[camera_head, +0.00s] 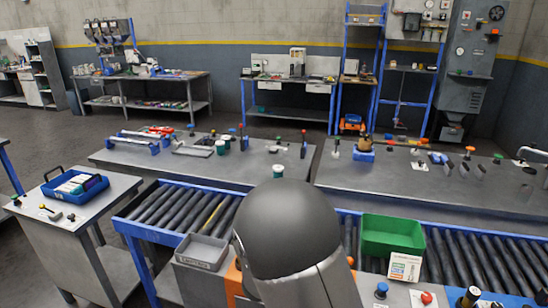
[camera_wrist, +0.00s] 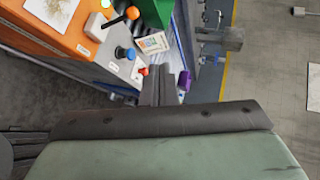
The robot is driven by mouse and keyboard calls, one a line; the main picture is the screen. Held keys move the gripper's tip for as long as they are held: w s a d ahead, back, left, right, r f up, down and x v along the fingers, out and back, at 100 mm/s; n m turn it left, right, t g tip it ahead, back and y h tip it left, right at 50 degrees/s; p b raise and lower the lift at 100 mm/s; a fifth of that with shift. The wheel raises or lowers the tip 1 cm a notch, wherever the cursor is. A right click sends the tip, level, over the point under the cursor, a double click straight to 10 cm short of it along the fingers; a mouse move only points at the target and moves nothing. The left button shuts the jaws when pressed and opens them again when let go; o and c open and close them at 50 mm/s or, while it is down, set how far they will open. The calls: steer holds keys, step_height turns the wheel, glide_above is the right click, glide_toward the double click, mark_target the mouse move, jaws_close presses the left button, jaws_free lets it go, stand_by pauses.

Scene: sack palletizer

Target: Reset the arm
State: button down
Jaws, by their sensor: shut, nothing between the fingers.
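My gripper (camera_wrist: 158,86) shows in the wrist view as two dark grey fingers close together, pointing up the picture, with nothing between them. The fingertips are in front of the blue edge of the conveyor area, below a printed card (camera_wrist: 153,42). A wide grey-green part of my own wrist fills the bottom of that view. In the head view my rounded dark arm link stands in the lower middle and hides part of the conveyor. My gripper cannot be seen there.
A roller conveyor (camera_head: 187,212) runs across the front. It carries a green bin (camera_head: 392,236) right of my arm; a grey tray (camera_head: 202,250) is at the left. A blue button (camera_head: 381,290) and red button (camera_head: 426,298) stand at lower right. Workbenches (camera_head: 232,172) lie behind.

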steer(key=s+d+r+m+g+y, duration=0.2)
steer(key=s+d+m+g, duration=0.15)
steer(key=s+m, duration=0.65)
steer(key=s+d+r+m+g+y, duration=0.2)
steer(key=s+m+g+y, duration=0.3)
steer(key=m, duration=0.8)
steer(key=s+a+r+m+t+y, duration=0.1)
steer(key=s+a+m+y, duration=0.1)
steer(key=m, duration=0.8)
steer(key=s+a+r+m+t+y, duration=0.1)
steer(key=s+a+r+m+y, duration=0.1)
steer(key=s+a+m, duration=0.2)
steer(key=s+m, duration=0.3)
steer(key=m, duration=0.2)
steer(key=shift+r+m+y, duration=0.15)
steer(key=shift+m+y, duration=0.15)
steer(key=shift+m, duration=0.1)
steer(key=shift+s, duration=0.1)
